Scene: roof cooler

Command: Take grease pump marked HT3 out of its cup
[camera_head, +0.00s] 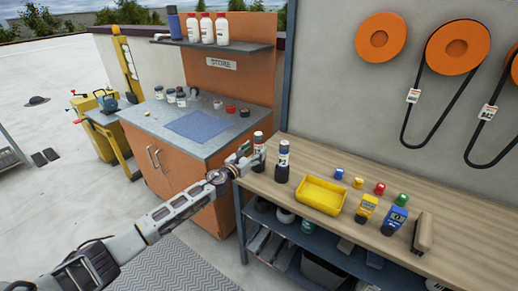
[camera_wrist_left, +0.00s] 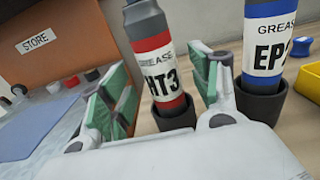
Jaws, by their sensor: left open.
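The grease pump marked HT3 (camera_wrist_left: 158,70) has a red band and a white label and stands in its dark cup (camera_wrist_left: 177,115). In the head view the HT3 pump (camera_head: 258,137) is at the bench's left end, partly hidden by my gripper. My left gripper (camera_head: 250,158) is open at it. In the left wrist view the green-padded fingers of the left gripper (camera_wrist_left: 162,88) stand on either side of the pump; contact cannot be told. The pump marked EP (camera_wrist_left: 266,50), with a blue band, stands in the cup (camera_wrist_left: 262,102) to the right. My right gripper is not in view.
The EP pump also shows in the head view (camera_head: 283,158), close beside HT3. A yellow tray (camera_head: 322,207) and small coloured knobs lie to the right on the wooden bench (camera_head: 440,190). An orange cabinet with a grey top (camera_head: 145,112) is to the left.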

